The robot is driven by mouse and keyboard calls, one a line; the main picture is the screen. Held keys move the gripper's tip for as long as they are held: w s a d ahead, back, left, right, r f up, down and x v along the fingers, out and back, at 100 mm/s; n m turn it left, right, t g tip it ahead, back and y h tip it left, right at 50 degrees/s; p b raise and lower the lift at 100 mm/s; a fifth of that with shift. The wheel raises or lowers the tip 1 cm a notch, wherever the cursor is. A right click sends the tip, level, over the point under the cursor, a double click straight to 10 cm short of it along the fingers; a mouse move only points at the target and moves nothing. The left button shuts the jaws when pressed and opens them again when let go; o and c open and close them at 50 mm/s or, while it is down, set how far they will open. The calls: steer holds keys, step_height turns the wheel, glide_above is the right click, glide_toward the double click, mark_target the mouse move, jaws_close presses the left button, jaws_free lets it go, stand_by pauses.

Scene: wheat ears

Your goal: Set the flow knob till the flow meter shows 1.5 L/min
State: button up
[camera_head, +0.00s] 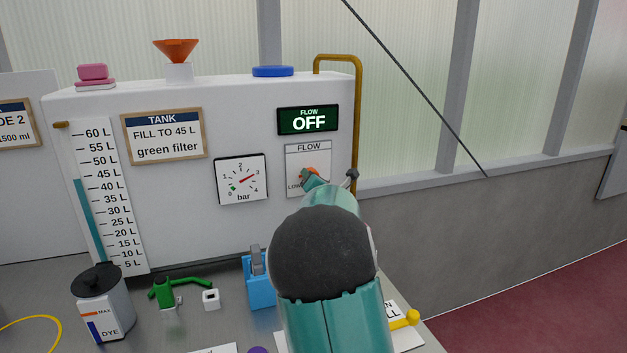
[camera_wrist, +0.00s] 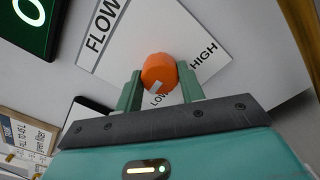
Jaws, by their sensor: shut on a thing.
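The flow knob (camera_wrist: 159,74) is orange with a pale pointer mark, on a white FLOW plate (camera_head: 307,160) with LOW and HIGH labels. In the wrist view the pale mark lies toward the LOW label. My gripper (camera_wrist: 160,90) has its two green fingers on either side of the knob and is shut on it. In the head view my arm hides part of the knob and the plate. The flow meter (camera_head: 308,121), a dark green display above the plate, reads OFF.
A bar gauge (camera_head: 242,179) hangs left of the plate, and a brown pipe (camera_head: 357,130) runs down its right side. A blue holder (camera_head: 259,285), a green tap-like part (camera_head: 165,291) and a dye bottle (camera_head: 103,307) stand on the bench below.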

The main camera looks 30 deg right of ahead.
steer(key=o, duration=1)
steer(key=shift+c, duration=0.2)
steer(key=shift+s, duration=0.15)
steer(key=v, duration=1.3)
steer(key=shift+s, duration=0.25)
steer(key=shift+s+a, duration=0.1)
steer(key=shift+s, duration=0.05)
